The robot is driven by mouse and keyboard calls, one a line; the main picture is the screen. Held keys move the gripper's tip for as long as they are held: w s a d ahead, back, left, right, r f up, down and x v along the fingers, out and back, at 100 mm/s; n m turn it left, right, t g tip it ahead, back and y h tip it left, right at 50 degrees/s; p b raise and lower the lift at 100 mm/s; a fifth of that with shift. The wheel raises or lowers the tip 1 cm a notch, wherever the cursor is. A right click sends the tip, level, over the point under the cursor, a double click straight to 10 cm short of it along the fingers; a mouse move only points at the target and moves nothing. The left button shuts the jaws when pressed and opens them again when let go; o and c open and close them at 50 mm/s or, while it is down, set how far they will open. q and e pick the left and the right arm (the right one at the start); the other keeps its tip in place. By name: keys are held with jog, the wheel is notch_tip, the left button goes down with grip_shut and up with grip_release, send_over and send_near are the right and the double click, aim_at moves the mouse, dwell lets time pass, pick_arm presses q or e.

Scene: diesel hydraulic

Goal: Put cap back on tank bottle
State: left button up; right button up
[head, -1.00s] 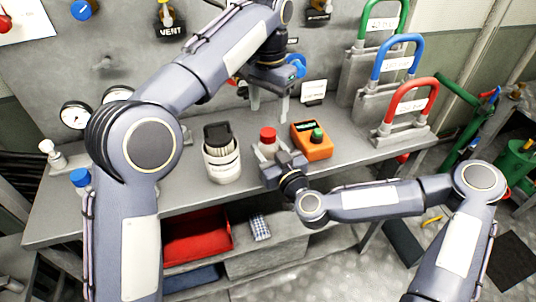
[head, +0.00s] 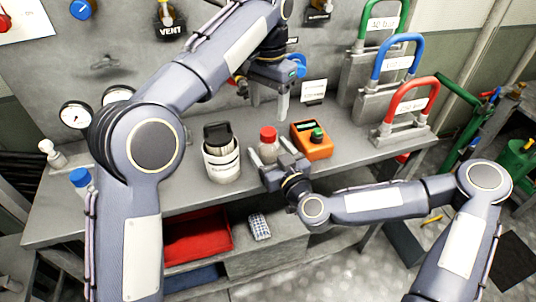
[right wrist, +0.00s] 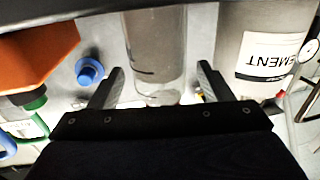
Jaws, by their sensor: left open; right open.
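A clear bottle with a red cap (head: 268,133) stands upright on the bench. The red cap appears to sit on the bottle's top. In the right wrist view, which is upside down, the clear bottle body (right wrist: 156,45) lies between my right fingers. My right gripper (head: 271,160) is open at the bottle's near side, with a gap on each side of it in the wrist view (right wrist: 160,72). My left gripper (head: 268,98) is open and empty above and behind the bottle, fingers pointing down. A second bottle with a blue cap (head: 80,177) stands at the bench's left, partly behind my left arm.
A white labelled canister (head: 222,163) stands left of the red-capped bottle. Red, blue and green padlock-shaped stands (head: 385,128) fill the right side. A red bin (head: 198,237) sits on the lower shelf.

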aim_at(273, 154)
pick_arm(q)
jog(key=shift+f+b, duration=0.4)
pick_arm(e)
jog(key=v, duration=0.6)
jog(key=shift+s+d, duration=0.2)
jog(key=shift+s, duration=0.15)
